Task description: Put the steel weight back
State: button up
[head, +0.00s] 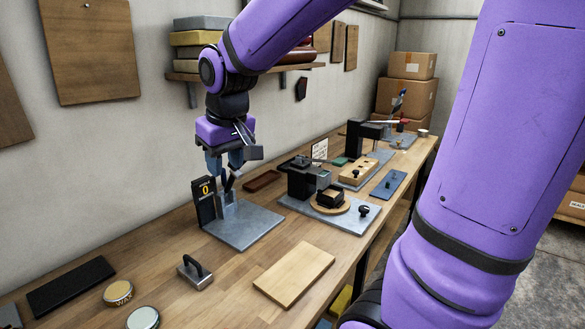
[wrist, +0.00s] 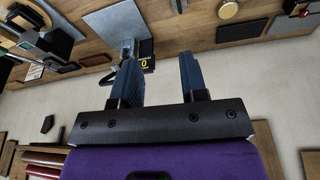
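The steel weight (head: 196,274) is a small grey block with a black arched handle. It stands upright on the wooden bench, in the front part of the head view. My gripper (head: 225,168) points down over a grey stand, behind and to the right of the weight and apart from it. Its blue fingers are spread, and the wrist view shows nothing held between them (wrist: 160,60). The stand has a grey base plate (head: 247,228) and a black panel (head: 205,200) with a yellow 0. A small grey upright piece (head: 229,206) rises beside the panel, partly hidden near the fingertips.
A wooden board (head: 294,273) lies right of the weight. A black mat (head: 71,285), a wax tin (head: 117,292) and another round tin (head: 142,318) lie to its left and front. A black fixture (head: 305,178) on a grey plate stands right of the stand.

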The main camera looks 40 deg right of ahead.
jog(key=s+d+r+t, duration=0.1)
jog(key=s, duration=0.7)
jog(key=s+d+r+m+t, duration=0.1)
jog(key=s+r, duration=0.1)
jog(key=s, duration=0.7)
jog(key=shift+r, duration=0.25)
